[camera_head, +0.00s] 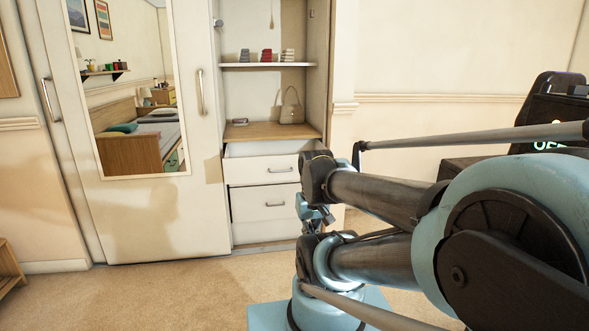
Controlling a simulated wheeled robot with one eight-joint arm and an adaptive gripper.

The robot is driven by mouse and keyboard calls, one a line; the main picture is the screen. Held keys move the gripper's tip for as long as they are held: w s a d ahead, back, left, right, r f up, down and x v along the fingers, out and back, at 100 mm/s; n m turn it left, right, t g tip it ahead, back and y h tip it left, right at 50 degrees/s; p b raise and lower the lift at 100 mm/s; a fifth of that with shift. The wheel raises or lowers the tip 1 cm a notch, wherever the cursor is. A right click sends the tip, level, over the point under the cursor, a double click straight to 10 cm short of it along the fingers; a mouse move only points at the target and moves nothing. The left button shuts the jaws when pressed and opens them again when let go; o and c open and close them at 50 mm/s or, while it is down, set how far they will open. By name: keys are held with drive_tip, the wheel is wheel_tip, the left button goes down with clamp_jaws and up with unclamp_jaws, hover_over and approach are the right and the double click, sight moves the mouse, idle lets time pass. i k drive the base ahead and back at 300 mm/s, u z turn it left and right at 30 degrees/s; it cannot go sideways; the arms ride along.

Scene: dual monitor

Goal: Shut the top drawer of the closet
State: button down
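The white closet (274,244) stands ahead, left of my arm. Its top drawer (262,170) is pulled out; a strip of its inside shows above the front, below the wooden shelf. The drawer front has a metal handle. The lower drawer (265,202) sits below it, with a dark gap along its top and left side. My gripper (312,217) shows only in part, in front of the drawers' right side and below my arm's end joint. Its fingertips are unclear, so I cannot tell whether it is open or touches anything.
A sliding mirror door (135,105) covers the closet's left part. A handbag (291,107) and a small box (240,122) rest on the wooden shelf. Folded items (267,55) lie above. Carpet (185,290) is clear at front left. A dark machine (553,105) stands at right.

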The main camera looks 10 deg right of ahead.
sight(244, 163)
drive_tip(key=u, duration=0.45)
drive_tip(key=i, duration=1)
